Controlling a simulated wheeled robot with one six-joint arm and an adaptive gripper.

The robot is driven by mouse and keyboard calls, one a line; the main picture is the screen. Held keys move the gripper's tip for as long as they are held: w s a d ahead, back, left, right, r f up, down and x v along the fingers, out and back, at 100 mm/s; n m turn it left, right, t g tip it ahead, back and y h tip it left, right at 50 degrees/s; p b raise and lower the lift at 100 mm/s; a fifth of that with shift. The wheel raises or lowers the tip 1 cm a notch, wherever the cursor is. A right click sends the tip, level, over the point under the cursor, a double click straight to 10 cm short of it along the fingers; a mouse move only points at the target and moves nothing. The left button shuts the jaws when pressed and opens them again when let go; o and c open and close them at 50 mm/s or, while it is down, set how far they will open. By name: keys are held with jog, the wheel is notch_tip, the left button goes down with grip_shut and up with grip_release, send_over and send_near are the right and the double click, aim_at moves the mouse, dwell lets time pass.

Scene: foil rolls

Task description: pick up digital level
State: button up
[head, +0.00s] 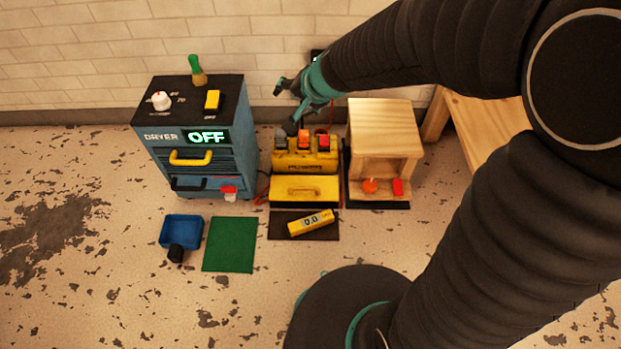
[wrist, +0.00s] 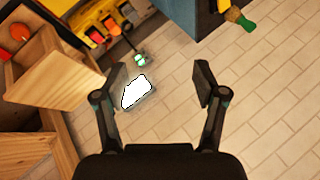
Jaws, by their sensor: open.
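The digital level (head: 311,223) is a yellow bar with a small grey display reading 0.0. It lies slightly tilted on a dark mat (head: 285,234) on the floor, in front of a yellow box. My gripper (head: 287,102) is open and empty, high near the back wall, well above and behind the level. In the wrist view my gripper (wrist: 147,80) shows two spread dark fingers with nothing between them but wall and a bright white patch beyond. I cannot make out the level in the wrist view.
A blue dryer cabinet (head: 180,160) stands left of the yellow box (head: 304,190). A wooden box (head: 384,130) stands right of it. A wooden bench (head: 480,125) is at right.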

jog(key=w+a+f+m+h, duration=0.1)
jog(key=w+a+f+m, duration=0.1)
jog(key=f, duration=0.3)
jog(key=w+a+f+m, duration=0.1)
jog(key=w+f, duration=0.2)
jog(key=f, duration=0.3)
jog(key=m+g+h+b, duration=0.1)
jog(key=m+g+h, duration=0.45)
jog(key=h, duration=0.25)
send_near(310, 221)
jog(key=shift+m+t, duration=0.25)
jog(key=shift+m, duration=0.1)
jog(key=b+x, duration=0.2)
jog(key=x, duration=0.2)
jog(key=shift+s+d+f+b, duration=0.3)
jog(key=shift+s+d+b, duration=0.05)
jog(key=shift+d+b, duration=0.05)
jog(key=shift+a+b+x, duration=0.15)
jog(key=shift+b+x, duration=0.35)
jog(key=shift+x, duration=1.1)
jog(key=shift+a+b+x, duration=0.1)
jog(key=shift+b+x, duration=0.4)
jog(key=shift+x, duration=1.1)
jog(key=shift+w, duration=0.15)
grip_shut()
